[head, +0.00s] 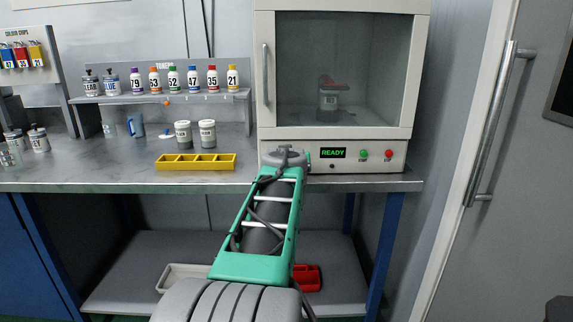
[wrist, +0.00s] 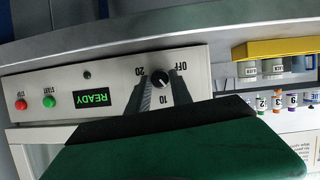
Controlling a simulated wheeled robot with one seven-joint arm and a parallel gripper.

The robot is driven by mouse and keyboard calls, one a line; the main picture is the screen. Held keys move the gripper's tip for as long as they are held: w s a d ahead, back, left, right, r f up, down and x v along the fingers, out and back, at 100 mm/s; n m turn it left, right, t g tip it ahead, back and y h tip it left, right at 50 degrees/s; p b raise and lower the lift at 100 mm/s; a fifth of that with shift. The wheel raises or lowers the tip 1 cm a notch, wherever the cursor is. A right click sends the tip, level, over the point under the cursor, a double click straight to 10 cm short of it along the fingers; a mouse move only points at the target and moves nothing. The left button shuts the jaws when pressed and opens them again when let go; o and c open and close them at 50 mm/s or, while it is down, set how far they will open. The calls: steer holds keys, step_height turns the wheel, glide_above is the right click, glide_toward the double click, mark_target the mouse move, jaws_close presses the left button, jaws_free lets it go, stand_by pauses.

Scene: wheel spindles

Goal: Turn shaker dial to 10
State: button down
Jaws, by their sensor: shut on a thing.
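The shaker (head: 265,60) is a pale cabinet with a glass window, standing on the right of the bench. Its green READY display (head: 332,153) is lit. The dial (wrist: 160,78) is a small dark knob on its front panel, shown upside down in the wrist view with marks OFF, 10 and 20 around it. My gripper (wrist: 163,90) is shut on the dial, with a finger on either side. The dial's exact setting is too small to tell. In the head view my arm hides the dial.
A jar (head: 328,101) under a red part sits behind the shaker's glass. Start button (head: 364,153) and stop button (head: 389,153) are right of the display. A yellow rack (head: 195,168) and two grey-white jars stand left of my arm. A shelf (head: 160,97) holds several numbered bottles.

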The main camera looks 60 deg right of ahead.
steer(key=m, duration=0.1)
steer(key=m+t, duration=0.1)
steer(key=shift+s+d+m+y, duration=0.15)
steer(key=shift+s+m+y, duration=0.15)
steer(key=shift+y, duration=0.1)
steer(key=shift+m+t+y+p, duration=0.3)
steer(key=shift+m+t+p, duration=0.2)
steer(key=shift+m+t, duration=0.45)
steer(key=c, duration=1.2)
jaws_free()
steer(key=shift+o, duration=0.2)
steer(key=p+v, duration=0.1)
steer(key=v, duration=0.6)
steer(key=shift+s+a, duration=0.2)
steer(key=shift+a, duration=0.05)
